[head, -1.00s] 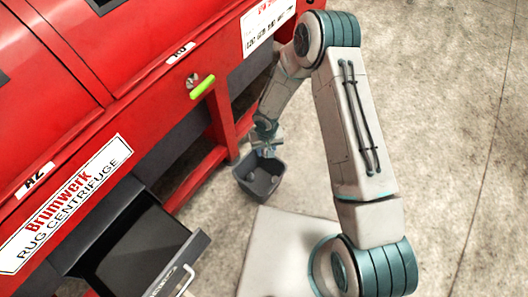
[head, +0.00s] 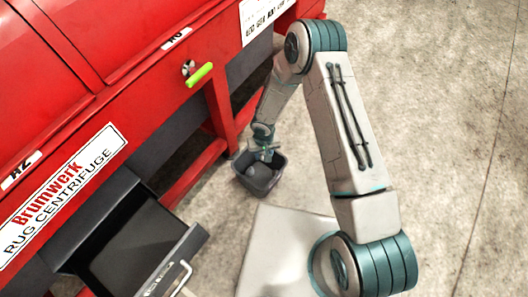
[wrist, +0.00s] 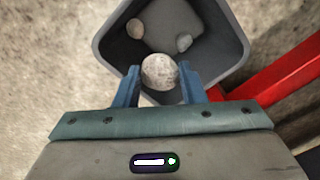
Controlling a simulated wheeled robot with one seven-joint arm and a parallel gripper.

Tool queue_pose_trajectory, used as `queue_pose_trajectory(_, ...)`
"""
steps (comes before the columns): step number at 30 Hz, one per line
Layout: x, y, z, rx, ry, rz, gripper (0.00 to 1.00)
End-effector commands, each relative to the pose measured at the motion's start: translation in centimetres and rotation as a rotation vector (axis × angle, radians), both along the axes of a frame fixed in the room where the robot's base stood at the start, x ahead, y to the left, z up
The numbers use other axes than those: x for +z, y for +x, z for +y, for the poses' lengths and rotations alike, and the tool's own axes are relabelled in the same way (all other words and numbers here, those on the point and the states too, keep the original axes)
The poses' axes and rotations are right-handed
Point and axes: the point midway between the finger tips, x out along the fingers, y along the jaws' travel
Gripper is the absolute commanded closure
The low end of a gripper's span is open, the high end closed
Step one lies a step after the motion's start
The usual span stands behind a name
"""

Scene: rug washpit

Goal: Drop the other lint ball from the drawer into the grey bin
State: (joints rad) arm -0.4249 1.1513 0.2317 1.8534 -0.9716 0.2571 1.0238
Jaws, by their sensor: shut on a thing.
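My gripper (wrist: 159,78) is shut on a pale grey, speckled lint ball (wrist: 159,71), with one blue finger on each side. In the wrist view the ball shows over the near part of the grey bin (wrist: 232,60). Two smaller-looking pale lumps lie inside the bin, one at the left (wrist: 134,28) and one at the right (wrist: 183,42). In the head view my gripper (head: 264,152) points down at the bin (head: 262,188) on the floor. The open drawer (head: 190,245) at the lower left has a dark interior, with no ball visible in it.
The red rug centrifuge (head: 110,90) fills the left side, with a red leg and rail close beside the bin. A green-handled latch (head: 199,75) sticks out from its front. The concrete floor (head: 440,120) at the right is clear.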

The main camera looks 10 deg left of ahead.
Motion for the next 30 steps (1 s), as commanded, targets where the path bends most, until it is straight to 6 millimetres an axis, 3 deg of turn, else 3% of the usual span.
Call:
queue_pose_trajectory(2,0.0,0.0,0.0,0.000,0.000,0.000,0.84)
queue_pose_trajectory(3,0.0,0.0,0.0,0.000,0.000,0.000,0.58)
queue_pose_trajectory(5,0.0,0.0,0.0,-0.001,0.000,0.000,0.41)
queue_pose_trajectory(6,0.0,0.0,0.0,-0.001,0.000,0.000,0.38)
queue_pose_trajectory(17,0.9,0.1,0.0,-0.002,0.000,-0.001,0.38)
queue_pose_trajectory(30,10.2,0.0,0.0,-0.002,0.001,-0.002,0.38)
